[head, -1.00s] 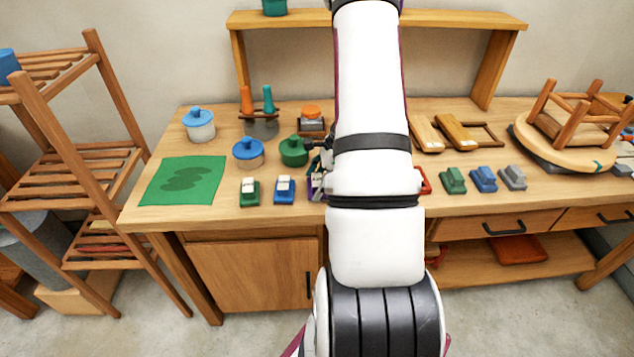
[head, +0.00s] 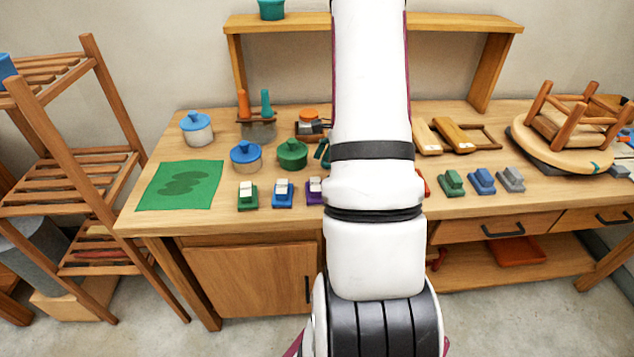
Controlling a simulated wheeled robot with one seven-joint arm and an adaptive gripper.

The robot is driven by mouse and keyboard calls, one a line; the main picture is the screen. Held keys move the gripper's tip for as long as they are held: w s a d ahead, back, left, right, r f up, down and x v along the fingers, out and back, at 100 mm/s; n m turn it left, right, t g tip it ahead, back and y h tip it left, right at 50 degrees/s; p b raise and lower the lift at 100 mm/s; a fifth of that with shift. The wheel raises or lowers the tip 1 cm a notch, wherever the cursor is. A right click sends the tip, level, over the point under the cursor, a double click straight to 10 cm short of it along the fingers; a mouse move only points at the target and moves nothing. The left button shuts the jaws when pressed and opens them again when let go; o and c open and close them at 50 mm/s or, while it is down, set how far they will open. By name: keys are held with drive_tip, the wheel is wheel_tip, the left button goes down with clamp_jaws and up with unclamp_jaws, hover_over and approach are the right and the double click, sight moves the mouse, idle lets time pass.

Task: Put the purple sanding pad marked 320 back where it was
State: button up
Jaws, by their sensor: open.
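A purple sanding pad (head: 315,190) with a pale block on top stands on the bench, its right side hidden by my arm. It is at the right end of the visible row, beside a blue pad (head: 283,193) and a green pad (head: 248,195), each with a pale top. I cannot read any number on it. My gripper is hidden behind my own white arm, so its distance from the pad cannot be seen.
A green-lidded pot (head: 292,154) and a blue-lidded pot (head: 246,156) stand behind the row. A green mat (head: 180,186) lies at left. Green, blue and grey blocks (head: 482,182) sit right of my arm. An upturned stool (head: 567,140) is at far right.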

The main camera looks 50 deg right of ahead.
drive_tip(key=v, duration=0.5)
drive_tip(key=w+a+r+n, duration=0.2)
drive_tip(key=a+r+n, duration=0.55)
drive_tip(key=a, duration=0.35)
drive_tip(key=w+a+r+n, duration=0.2)
drive_tip(key=a+r+n, duration=0.4)
drive_tip(key=a+r, duration=0.4)
drive_tip(key=s+a+r+n+t+h, duration=0.1)
drive_tip(key=s+a+r+n, duration=0.1)
drive_tip(key=s+a+n, duration=0.3)
drive_tip(key=s+a+r+n+h, duration=0.1)
drive_tip(key=s+a+r+n, duration=0.2)
drive_tip(key=s+a+n, duration=0.3)
drive_tip(key=shift+a+n+t+h, duration=0.4)
drive_tip(key=shift+a+n, duration=1.25)
drive_tip(key=shift+a, duration=0.75)
drive_tip(key=shift+s, duration=0.15)
